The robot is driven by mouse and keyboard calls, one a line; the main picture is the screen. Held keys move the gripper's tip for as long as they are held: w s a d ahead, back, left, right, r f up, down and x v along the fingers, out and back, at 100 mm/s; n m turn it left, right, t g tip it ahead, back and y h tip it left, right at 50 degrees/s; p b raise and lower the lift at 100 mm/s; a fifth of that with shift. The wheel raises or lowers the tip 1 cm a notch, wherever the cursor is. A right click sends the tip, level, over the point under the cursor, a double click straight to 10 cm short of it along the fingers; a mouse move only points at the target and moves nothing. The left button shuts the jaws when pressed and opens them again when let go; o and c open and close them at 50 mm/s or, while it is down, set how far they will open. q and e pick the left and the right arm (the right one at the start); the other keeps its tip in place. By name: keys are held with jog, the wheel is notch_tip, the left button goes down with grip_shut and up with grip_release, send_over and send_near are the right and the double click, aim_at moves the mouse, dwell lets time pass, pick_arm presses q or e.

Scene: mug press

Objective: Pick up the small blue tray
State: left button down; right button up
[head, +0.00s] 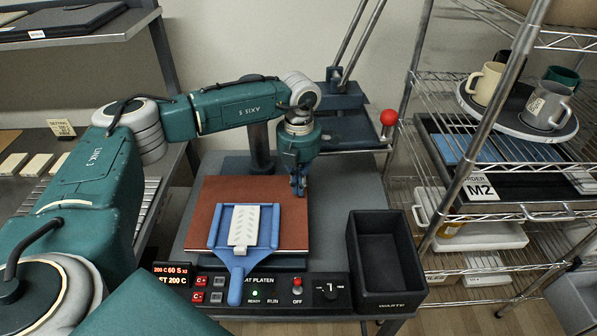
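The small blue tray (263,233) lies on the reddish-brown platen (290,225) of the press. Its handle (236,287) points toward the front and overhangs the control panel. A white patterned piece (243,226) lies in the tray. My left gripper (298,188) points down over the right back part of the platen, to the right of and behind the tray, apart from it. It looks empty; its small blue fingers are seen too narrowly to tell their opening. My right gripper is not in view.
A black open bin (386,258) stands right of the platen. The control panel (262,291) runs along the press front. A lever with a red knob (389,117) rises behind. A wire rack (520,211) with mugs (546,109) on a round tray stands at the right.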

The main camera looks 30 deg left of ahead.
aim_at(288, 209)
pick_arm(q)
notch_tip(288, 209, down, 3)
jog(key=shift+s+f+p, duration=0.1)
jog(key=shift+s+p, duration=0.05)
jog(key=shift+p, duration=0.2)
jog(key=shift+s+a+p, duration=0.2)
jog(key=shift+s+p, duration=0.1)
jog(key=shift+s, duration=0.3)
jog(key=shift+s+a+p, duration=0.15)
jog(key=shift+s+p, duration=0.1)
jog(key=shift+s, duration=0.35)
jog(key=shift+s+a, duration=0.2)
jog(key=shift+s, duration=0.4)
